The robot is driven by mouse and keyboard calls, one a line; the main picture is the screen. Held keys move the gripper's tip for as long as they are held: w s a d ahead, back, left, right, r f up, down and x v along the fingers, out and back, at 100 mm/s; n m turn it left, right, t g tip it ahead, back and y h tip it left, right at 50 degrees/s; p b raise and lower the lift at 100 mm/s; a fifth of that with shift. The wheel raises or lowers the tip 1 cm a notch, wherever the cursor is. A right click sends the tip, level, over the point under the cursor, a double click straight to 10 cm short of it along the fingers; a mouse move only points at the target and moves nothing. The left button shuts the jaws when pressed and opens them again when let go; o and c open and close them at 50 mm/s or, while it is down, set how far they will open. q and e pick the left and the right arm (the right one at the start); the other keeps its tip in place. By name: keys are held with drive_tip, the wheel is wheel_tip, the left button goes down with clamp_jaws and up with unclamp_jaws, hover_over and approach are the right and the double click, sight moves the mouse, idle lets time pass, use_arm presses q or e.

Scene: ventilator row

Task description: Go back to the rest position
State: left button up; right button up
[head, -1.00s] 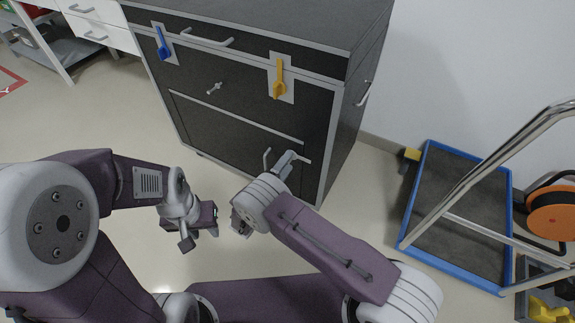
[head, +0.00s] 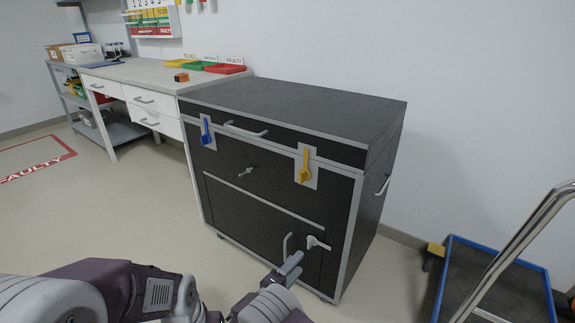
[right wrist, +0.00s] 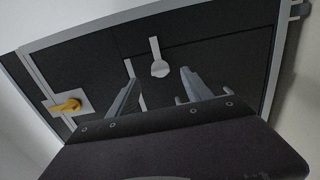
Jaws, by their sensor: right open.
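My right gripper (head: 291,267) is in front of the lower right part of the dark cabinet (head: 265,215), close to a door handle (head: 287,246) and a pale lever (head: 317,243). In the right wrist view its two fingers (right wrist: 156,88) are apart with nothing between them; the lever (right wrist: 159,66) shows just beyond. Whether a finger touches the handle cannot be told. My left arm (head: 120,288) is low at the left in the head view, and its fingers are cut off by the bottom edge.
The cabinet front has a blue latch (head: 206,131) and a yellow latch (head: 305,166); its lid and door look shut. A white workbench (head: 135,72) with coloured trays adjoins at the left. A blue-edged trolley (head: 500,285) stands at the right. The floor at the left is clear.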

drive_tip(key=s+d+r+m+g+h+p, duration=0.1)
drive_tip(key=s+d+r+m+g+p, duration=0.25)
drive_tip(key=d+g, duration=0.55)
drive_tip(key=s+d+r+m+g+y+p, duration=0.2)
drive_tip(key=s+d+r+g+y, duration=0.15)
drive_tip(key=s, duration=0.45)
drive_tip(key=s+d+r+m+g+y+p, duration=0.1)
drive_tip(key=s+d+r+g+y, duration=0.15)
drive_tip(key=s+d, duration=0.4)
drive_tip(key=s+a+r+m+t+y+p, duration=0.2)
drive_tip(key=s+a+r+m+y+p, duration=0.2)
drive_tip(key=s+r+y, duration=0.25)
wheel_tip(320, 180, up, 37)
drive_tip(key=p, duration=3.7)
drive_tip(key=shift+a, duration=0.3)
drive_tip(key=shift+s+h, duration=0.1)
drive_tip(key=shift+h, duration=0.15)
